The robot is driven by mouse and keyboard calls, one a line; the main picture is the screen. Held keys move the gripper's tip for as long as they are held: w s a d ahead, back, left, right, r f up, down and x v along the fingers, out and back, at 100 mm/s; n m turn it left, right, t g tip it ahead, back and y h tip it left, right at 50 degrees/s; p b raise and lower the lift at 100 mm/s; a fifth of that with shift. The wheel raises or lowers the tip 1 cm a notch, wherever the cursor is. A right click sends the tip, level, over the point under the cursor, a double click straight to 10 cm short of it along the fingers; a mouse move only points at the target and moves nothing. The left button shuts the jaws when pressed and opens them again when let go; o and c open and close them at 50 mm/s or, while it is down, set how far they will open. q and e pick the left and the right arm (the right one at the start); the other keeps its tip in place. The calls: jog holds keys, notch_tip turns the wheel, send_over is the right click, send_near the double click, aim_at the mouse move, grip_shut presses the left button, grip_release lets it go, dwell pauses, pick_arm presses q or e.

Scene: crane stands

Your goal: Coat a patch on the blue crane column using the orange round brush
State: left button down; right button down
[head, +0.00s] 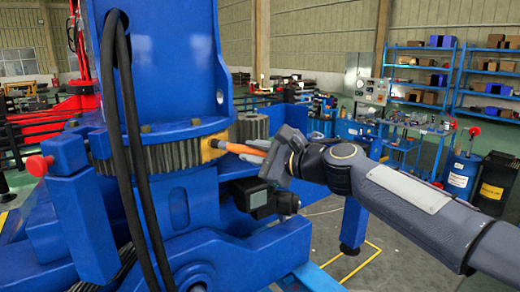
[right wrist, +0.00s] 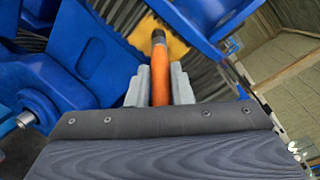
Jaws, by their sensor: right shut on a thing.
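The blue crane column (head: 170,65) stands upright at left centre in the head view, with a grey toothed ring (head: 160,158) around its base. A yellow patch (head: 208,149) shows on the ring's right side and also in the right wrist view (right wrist: 178,45). My right gripper (head: 270,153) is shut on the orange round brush (head: 242,148), whose handle lies between the grey fingers in the right wrist view (right wrist: 160,80). The brush points at the patch, its dark end in front of it; I cannot tell whether it touches. My left gripper is out of view.
Black hoses (head: 122,130) hang in front of the column. A blue post with a red knob (head: 38,165) stands at left, and a black motor (head: 255,197) sits below the brush. Shelves (head: 420,75) and a blue drum (head: 463,172) stand farther right.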

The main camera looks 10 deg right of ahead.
jog(key=s+a, duration=0.2)
jog(key=shift+s+a, duration=0.35)
jog(key=shift+a, duration=0.05)
dwell(0.3)
jog(key=v, duration=0.6)
jog(key=shift+w+d+f+b, duration=0.2)
jog(key=shift+d+f+b, duration=0.05)
jog(key=shift+d+b, duration=0.1)
jog(key=v, duration=0.3)
jog(key=shift+w+d+f, duration=0.1)
jog(key=shift+w+f, duration=0.05)
jog(key=shift+f, duration=0.1)
dwell(0.5)
